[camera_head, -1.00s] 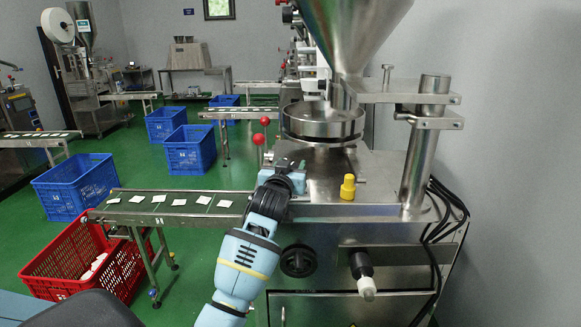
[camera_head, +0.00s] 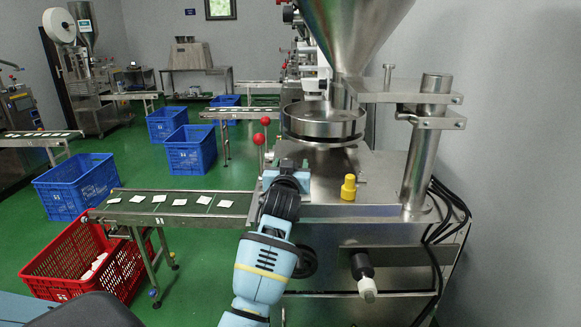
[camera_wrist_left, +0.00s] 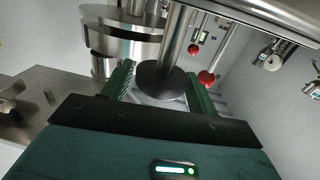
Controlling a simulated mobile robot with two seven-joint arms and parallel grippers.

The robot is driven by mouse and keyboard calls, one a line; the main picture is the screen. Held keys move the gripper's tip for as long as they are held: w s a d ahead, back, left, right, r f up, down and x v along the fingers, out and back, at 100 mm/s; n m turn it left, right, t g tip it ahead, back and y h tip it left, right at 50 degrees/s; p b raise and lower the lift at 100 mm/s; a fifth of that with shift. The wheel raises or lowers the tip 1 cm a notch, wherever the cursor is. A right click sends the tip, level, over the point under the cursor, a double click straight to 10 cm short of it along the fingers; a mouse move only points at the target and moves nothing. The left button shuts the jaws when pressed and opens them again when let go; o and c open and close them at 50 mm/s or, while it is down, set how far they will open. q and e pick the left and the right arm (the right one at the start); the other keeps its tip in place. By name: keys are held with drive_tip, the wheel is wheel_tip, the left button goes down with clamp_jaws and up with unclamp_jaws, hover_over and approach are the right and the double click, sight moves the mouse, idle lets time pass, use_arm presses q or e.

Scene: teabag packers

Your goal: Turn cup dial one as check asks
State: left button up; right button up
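The packing machine (camera_head: 385,185) stands in front of me, with a round steel pan (camera_head: 325,122) under its hopper. My left gripper (camera_head: 287,168) is at the machine's left front edge, below the pan. In the left wrist view its green fingers (camera_wrist_left: 160,92) are well apart, so it looks open. A black disc (camera_wrist_left: 160,82) under a steel post shows between them; I cannot tell whether they touch it. I cannot tell which part is cup dial one. A black round knob (camera_head: 307,263) on the machine's front is partly hidden by my left arm. My right gripper is out of view.
A yellow knob (camera_head: 348,187) and a black handle with a white tip (camera_head: 363,275) are to the right of my arm. Red ball-ended levers (camera_head: 265,121) stand behind the gripper. A conveyor (camera_head: 180,204) with teabags runs left, above a red crate (camera_head: 75,262).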

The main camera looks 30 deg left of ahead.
use_arm(q)
drive_tip(key=shift+o, duration=0.8)
drive_tip(key=shift+s+d, duration=0.1)
drive_tip(key=shift+s, duration=0.05)
drive_tip(key=v, duration=0.7)
drive_tip(key=shift+s+d, duration=0.2)
